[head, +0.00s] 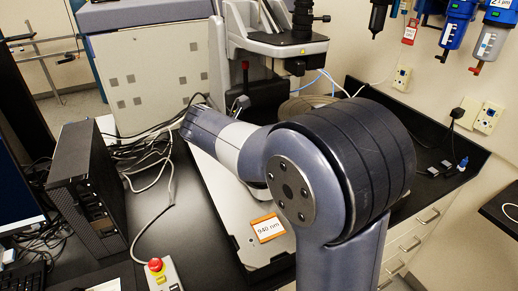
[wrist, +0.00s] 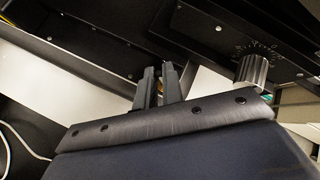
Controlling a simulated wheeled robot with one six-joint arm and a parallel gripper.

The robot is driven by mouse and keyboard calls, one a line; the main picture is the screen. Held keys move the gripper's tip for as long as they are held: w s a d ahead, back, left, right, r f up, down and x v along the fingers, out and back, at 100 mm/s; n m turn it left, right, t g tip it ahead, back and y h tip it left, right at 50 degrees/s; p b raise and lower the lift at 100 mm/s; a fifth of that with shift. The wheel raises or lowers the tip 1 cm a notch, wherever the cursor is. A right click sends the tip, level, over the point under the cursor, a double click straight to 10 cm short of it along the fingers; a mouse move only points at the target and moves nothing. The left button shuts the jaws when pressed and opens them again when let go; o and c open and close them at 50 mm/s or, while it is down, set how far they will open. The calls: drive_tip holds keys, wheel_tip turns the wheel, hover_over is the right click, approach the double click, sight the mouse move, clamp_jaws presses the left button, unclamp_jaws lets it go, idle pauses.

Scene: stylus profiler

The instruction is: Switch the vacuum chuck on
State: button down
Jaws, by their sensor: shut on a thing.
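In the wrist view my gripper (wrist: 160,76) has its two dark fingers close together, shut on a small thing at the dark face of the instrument. The fingers hide most of that thing; only a small yellowish bit shows between them, so I cannot tell its shape or whether it is on or off. A silver ribbed knob (wrist: 252,70) with a printed scale is to the right of the fingers, apart from them. In the head view my arm covers the middle and my gripper is not visible. The profiler (head: 275,40) stands behind my arm.
A light base plate (head: 236,215) carries an orange-framed label (head: 267,228). A red emergency stop box (head: 162,273) is at the front. A black computer case (head: 88,190) and cables are at left.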

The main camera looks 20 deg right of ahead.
drive_tip(key=shift+b, duration=0.3)
drive_tip(key=t+b, duration=0.1)
drive_tip(key=b, duration=0.1)
drive_tip(key=s+m+t+b, duration=0.1)
drive_tip(key=b, duration=0.1)
drive_tip(key=f+m+t+b, duration=0.1)
drive_tip(key=t+b, duration=0.1)
drive_tip(key=b, duration=0.1)
drive_tip(key=shift+s+d, duration=0.15)
drive_tip(key=shift+s, duration=0.15)
drive_tip(key=m+t+b, duration=0.1)
drive_tip(key=b, duration=0.2)
drive_tip(key=s+m+t+b, duration=0.1)
drive_tip(key=b, duration=0.2)
drive_tip(key=shift+d+t+b, duration=0.1)
drive_tip(key=shift+t+b, duration=0.2)
drive_tip(key=shift+b, duration=0.1)
drive_tip(key=shift+m+b, duration=0.3)
drive_tip(key=shift+b, duration=0.25)
drive_tip(key=shift+r+t, duration=0.2)
drive_tip(key=shift+t, duration=0.2)
drive_tip(key=c, duration=1.5)
unclamp_jaws()
drive_tip(key=shift+c, duration=0.2)
drive_tip(key=shift+s, duration=0.1)
